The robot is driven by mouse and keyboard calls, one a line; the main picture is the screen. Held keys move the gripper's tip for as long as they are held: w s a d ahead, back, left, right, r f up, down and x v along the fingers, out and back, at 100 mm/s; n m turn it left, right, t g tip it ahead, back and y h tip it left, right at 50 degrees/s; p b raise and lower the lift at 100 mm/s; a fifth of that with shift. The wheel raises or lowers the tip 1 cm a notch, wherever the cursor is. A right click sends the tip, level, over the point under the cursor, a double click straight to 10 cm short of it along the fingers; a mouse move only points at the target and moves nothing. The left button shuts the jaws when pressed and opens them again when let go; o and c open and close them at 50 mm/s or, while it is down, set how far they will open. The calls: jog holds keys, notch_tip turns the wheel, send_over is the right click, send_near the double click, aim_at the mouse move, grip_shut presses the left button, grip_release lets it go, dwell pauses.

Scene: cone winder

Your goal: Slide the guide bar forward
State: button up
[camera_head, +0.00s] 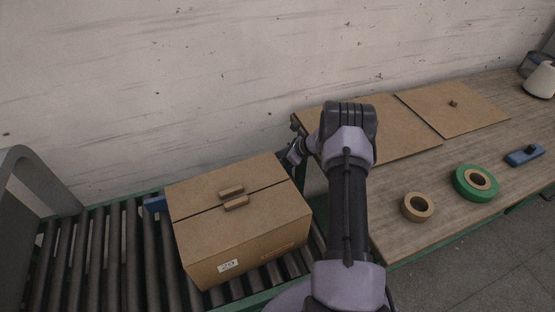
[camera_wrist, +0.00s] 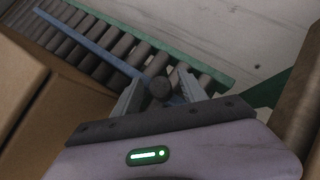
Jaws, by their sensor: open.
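The guide bar (camera_wrist: 90,44) is a long blue bar lying across the rollers in the wrist view. In the head view only its blue left end (camera_head: 155,204) shows beside the cardboard box, which hides most of it. A dark round knob (camera_wrist: 160,88) stands at the bar's near end in the wrist view. My gripper (camera_wrist: 158,80) is open, with one finger on each side of the knob. I cannot tell whether either finger touches it. In the head view my gripper (camera_head: 293,152) is behind the box's right corner, partly hidden by my arm.
The closed cardboard box (camera_head: 240,234) sits on the roller conveyor (camera_head: 100,255), close to my gripper. A wooden table (camera_head: 400,235) at right holds flat cardboard sheets (camera_head: 395,128), a tan tape roll (camera_head: 418,207), a green roll (camera_head: 466,188) and a blue tool (camera_head: 524,156). The wall is close behind.

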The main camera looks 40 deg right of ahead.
jog(key=p+v, duration=0.4)
jog(key=v, duration=1.3)
jog(key=shift+d, duration=0.2)
jog(key=shift+s+r, duration=0.1)
